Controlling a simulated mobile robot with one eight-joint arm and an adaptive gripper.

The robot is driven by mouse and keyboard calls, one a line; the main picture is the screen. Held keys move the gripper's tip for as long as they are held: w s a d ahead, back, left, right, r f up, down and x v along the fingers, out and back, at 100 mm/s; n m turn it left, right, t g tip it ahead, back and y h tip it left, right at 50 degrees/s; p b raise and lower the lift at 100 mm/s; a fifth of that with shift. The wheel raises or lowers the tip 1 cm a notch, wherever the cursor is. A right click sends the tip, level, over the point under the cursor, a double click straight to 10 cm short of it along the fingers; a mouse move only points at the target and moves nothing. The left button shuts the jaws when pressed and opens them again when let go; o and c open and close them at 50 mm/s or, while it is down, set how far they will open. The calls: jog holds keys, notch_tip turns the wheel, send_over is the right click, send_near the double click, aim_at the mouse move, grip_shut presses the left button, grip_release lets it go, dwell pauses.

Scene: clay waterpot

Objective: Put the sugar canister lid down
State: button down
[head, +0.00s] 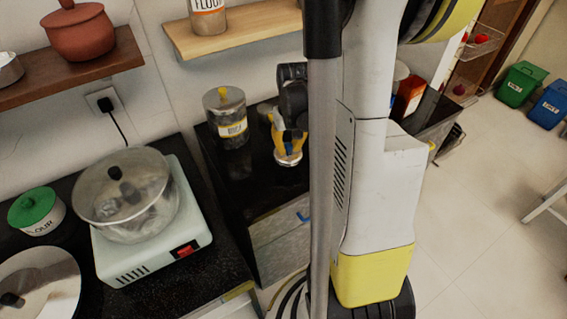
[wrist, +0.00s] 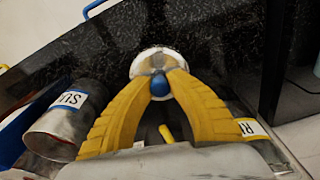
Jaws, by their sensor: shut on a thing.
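My gripper (head: 287,138) is over the black counter in the head view, with its yellow fingers (wrist: 158,82) closed around the blue knob (wrist: 159,84) of a round, shiny metal lid. The lid (head: 289,159) is low over the counter in the head view; I cannot tell whether it touches. It also shows beyond the fingertips in the wrist view (wrist: 155,55). A metal canister (wrist: 55,128) with a blue-edged label, partly readable as "SU", is left of the fingers in the wrist view. My arm and column hide that area in the head view.
A canister with a yellow label and yellow knob (head: 228,120) stands left of the gripper. The black counter (head: 262,182) is bare in front of it. A stove with a lidded pot (head: 128,195) is further left. A wooden shelf (head: 235,30) hangs above.

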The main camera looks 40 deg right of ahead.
aim_at(288, 166)
jog(key=shift+s+f+b, duration=0.1)
jog(key=shift+f+b, duration=1.1)
jog(key=shift+f, duration=1.9)
jog(key=shift+a, duration=0.1)
jog(key=shift+f, duration=0.2)
jog(key=c, duration=1.3)
grip_release()
jog(key=shift+c, duration=0.2)
jog(key=shift+r, duration=0.1)
jog(key=r+p, duration=0.1)
jog(key=r, duration=0.3)
jog(key=s+r+p, duration=0.1)
jog(key=r+p, duration=0.1)
jog(key=r, duration=0.2)
jog(key=r+p, duration=0.2)
jog(key=r, duration=0.2)
jog(key=shift+s+a+r, duration=0.1)
jog(key=shift+s+a, duration=0.05)
jog(key=shift+a, duration=0.15)
jog(key=s+a+r+n+t, duration=0.2)
jog(key=a+r, duration=0.4)
jog(key=a, duration=0.6)
jog(key=s+a+r+n+t, duration=0.2)
jog(key=a+r+t, duration=0.2)
jog(key=a, duration=0.9)
notch_tip(288, 166, up, 2)
jog(key=shift+r+n+y, duration=0.2)
jog(key=shift+n+y, duration=0.1)
jog(key=shift+n, duration=0.1)
